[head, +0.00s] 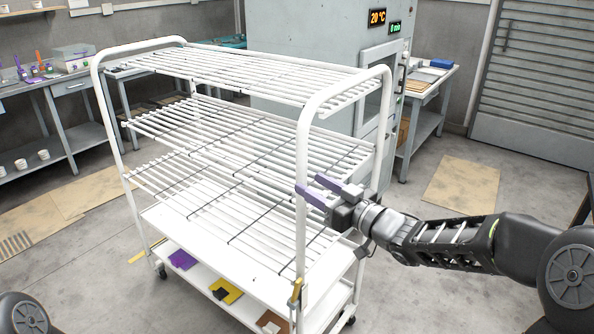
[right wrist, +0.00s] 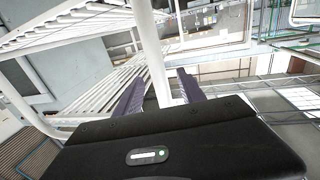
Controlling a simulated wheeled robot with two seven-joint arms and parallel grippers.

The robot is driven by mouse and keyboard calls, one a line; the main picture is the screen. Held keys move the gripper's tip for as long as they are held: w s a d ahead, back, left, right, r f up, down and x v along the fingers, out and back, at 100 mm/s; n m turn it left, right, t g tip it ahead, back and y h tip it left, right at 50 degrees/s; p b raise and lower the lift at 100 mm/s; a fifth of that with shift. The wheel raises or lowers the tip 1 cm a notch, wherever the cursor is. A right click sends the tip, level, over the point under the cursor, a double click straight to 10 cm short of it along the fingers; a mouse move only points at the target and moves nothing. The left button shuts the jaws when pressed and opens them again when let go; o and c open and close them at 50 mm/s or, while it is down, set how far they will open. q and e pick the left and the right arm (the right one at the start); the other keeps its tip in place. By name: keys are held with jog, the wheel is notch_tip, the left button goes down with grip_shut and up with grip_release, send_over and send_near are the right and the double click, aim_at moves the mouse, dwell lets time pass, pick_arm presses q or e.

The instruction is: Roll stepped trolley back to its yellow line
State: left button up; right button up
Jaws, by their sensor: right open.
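The stepped trolley (head: 225,292) is white, with several slatted racks in steps above a solid lower shelf, and it fills the middle of the head view. My right gripper (head: 312,189) is open at its near right upright (head: 301,230). In the right wrist view, the purple fingers (right wrist: 160,88) stand on either side of a white upright (right wrist: 152,45); I cannot tell whether they touch it. A short yellow strip (head: 146,251) shows on the floor by the trolley's left side; the trolley hides any continuation. My left gripper is not in view.
A large grey cabinet (head: 285,75) with a lit display stands behind the trolley. Workbenches stand at the left (head: 75,88) and right (head: 428,88). Flat brown sheets (head: 462,186) lie on the floor. Bare concrete is free at the front left and right.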

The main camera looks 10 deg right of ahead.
jog(key=shift+w+d+f, duration=0.15)
jog(key=shift+w+a, duration=0.4)
jog(key=shift+w, duration=0.15)
jog(key=p+x, duration=0.2)
jog(key=x, duration=0.4)
jog(key=shift+w, duration=0.25)
jog(key=shift+c, duration=0.6)
grip_shut()
